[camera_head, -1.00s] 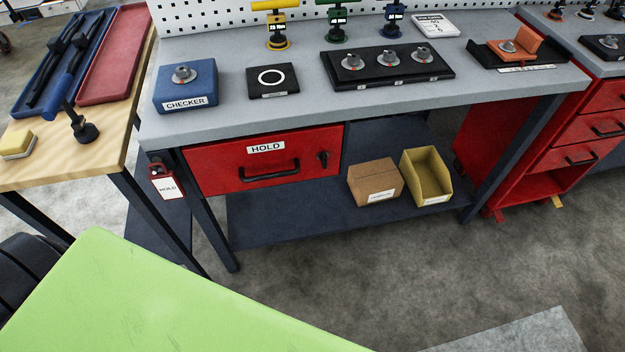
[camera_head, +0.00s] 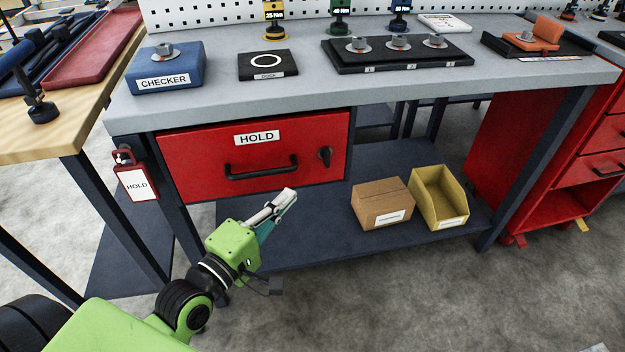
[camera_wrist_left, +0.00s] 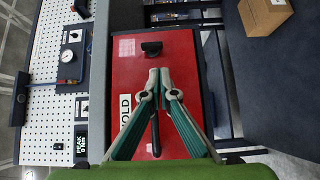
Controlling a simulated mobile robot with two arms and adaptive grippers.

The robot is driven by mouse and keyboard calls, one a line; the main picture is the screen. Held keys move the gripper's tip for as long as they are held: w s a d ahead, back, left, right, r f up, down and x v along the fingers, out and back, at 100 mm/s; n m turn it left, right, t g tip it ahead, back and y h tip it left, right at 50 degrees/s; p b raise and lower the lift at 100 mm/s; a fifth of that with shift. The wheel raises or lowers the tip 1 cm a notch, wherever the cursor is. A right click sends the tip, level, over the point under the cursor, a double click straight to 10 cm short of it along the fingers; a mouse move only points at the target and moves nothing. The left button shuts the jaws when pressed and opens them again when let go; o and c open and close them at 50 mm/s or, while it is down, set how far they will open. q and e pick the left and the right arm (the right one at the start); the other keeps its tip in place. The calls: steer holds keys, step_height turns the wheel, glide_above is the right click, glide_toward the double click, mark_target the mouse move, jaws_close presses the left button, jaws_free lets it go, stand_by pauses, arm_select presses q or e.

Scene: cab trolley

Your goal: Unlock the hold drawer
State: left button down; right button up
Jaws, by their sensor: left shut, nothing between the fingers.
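The red hold drawer (camera_head: 200,160) under the grey bench is shut and carries a white HOLD label (camera_head: 257,138). It has a black bar handle (camera_head: 262,168) and, to the right of it, a small black lock knob (camera_head: 325,156). My left gripper (camera_head: 289,195) is in front of the drawer, below and left of the knob, with its fingers together and empty. In the left wrist view, the closed fingertips (camera_wrist_left: 160,76) appear against the red drawer front (camera_wrist_left: 183,70), between the knob (camera_wrist_left: 151,48) and the handle (camera_wrist_left: 156,140). My right gripper is not in view.
A red-framed HOLD tag (camera_head: 137,183) hangs at the bench's left end. A cardboard box (camera_head: 382,203) and a yellow bin (camera_head: 438,198) stand on the lower shelf (camera_head: 300,235). A blue checker box (camera_head: 166,70) and a black socket tray (camera_head: 397,55) sit on the bench top.

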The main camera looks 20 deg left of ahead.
arm_select(q)
steer(key=shift+r, duration=0.15)
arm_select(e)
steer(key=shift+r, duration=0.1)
arm_select(q)
steer(key=shift+w, duration=0.1)
steer(key=b, duration=0.1)
glide_toward(323, 160)
steer(key=w, duration=0.2)
steer(key=w+d, duration=0.1)
steer(key=w, duration=0.1)
steer(key=shift+w+r, duration=0.1)
steer(key=shift+w, duration=0.15)
steer(key=shift+w+d, duration=0.1)
steer(key=shift+w, duration=0.4)
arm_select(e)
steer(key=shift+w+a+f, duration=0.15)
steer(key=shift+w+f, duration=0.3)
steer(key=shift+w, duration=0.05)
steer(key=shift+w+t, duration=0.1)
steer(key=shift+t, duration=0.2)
